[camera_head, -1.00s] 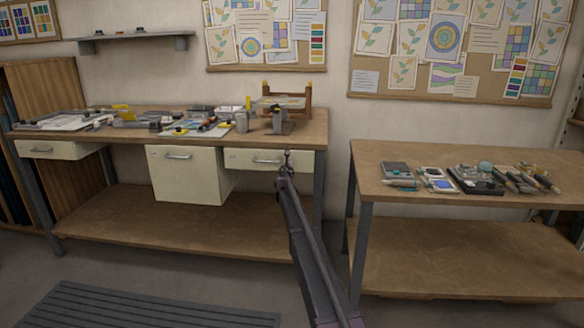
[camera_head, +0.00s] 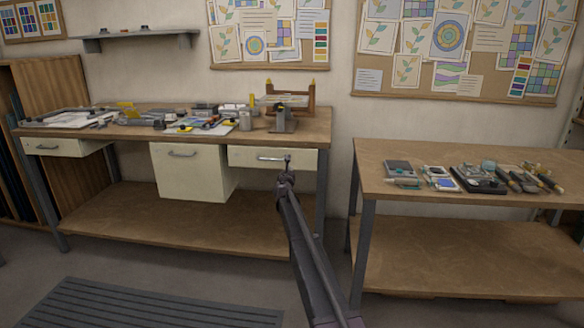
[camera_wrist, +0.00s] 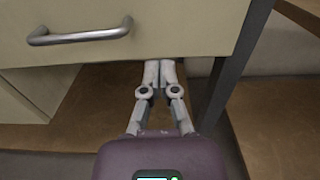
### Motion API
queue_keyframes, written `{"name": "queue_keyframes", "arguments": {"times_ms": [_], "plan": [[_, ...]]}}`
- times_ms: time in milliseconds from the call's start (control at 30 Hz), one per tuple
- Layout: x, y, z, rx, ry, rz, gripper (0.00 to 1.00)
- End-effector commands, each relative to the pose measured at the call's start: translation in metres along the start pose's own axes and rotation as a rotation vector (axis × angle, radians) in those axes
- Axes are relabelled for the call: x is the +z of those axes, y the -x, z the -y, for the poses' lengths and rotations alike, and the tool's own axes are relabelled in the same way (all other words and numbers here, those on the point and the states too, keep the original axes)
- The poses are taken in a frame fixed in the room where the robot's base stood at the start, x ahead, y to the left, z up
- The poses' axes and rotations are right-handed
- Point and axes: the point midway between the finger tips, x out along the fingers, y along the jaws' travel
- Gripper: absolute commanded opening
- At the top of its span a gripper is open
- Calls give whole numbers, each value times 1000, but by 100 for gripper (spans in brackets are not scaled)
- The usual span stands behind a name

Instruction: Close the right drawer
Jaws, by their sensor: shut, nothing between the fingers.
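The right drawer (camera_head: 240,157) is a cream front with a metal handle (camera_head: 270,158), under the right end of the workbench. How far it stands out is hard to tell from the head view. In the wrist view its front (camera_wrist: 190,30) fills the top, with the handle (camera_wrist: 80,34) at upper left. My gripper (camera_head: 288,159) appears in front of the drawer, just right of the handle. In the wrist view my gripper (camera_wrist: 160,64) is shut and empty, its tips at the drawer's lower edge, right of and below the handle. Contact cannot be made out.
The workbench (camera_head: 320,128) carries tools and a wooden stand. A deep middle cabinet (camera_head: 185,182) and a left drawer (camera_head: 60,149) hang below it. A bench leg (camera_wrist: 228,85) is right of my gripper. A second table (camera_head: 400,153) stands at right.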

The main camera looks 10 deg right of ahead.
Motion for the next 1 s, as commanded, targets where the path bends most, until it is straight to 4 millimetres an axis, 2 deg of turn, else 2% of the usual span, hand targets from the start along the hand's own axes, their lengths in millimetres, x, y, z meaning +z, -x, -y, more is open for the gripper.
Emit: {"name": "queue_keyframes", "arguments": {"times_ms": [33,100,400,1000], "plan": [[0,14,1,0,0,0,0],[0,25,1,0,0,0,0],[0,58,0,0,0,0,0],[-1,65,3,-8,-18,-3,0]]}}
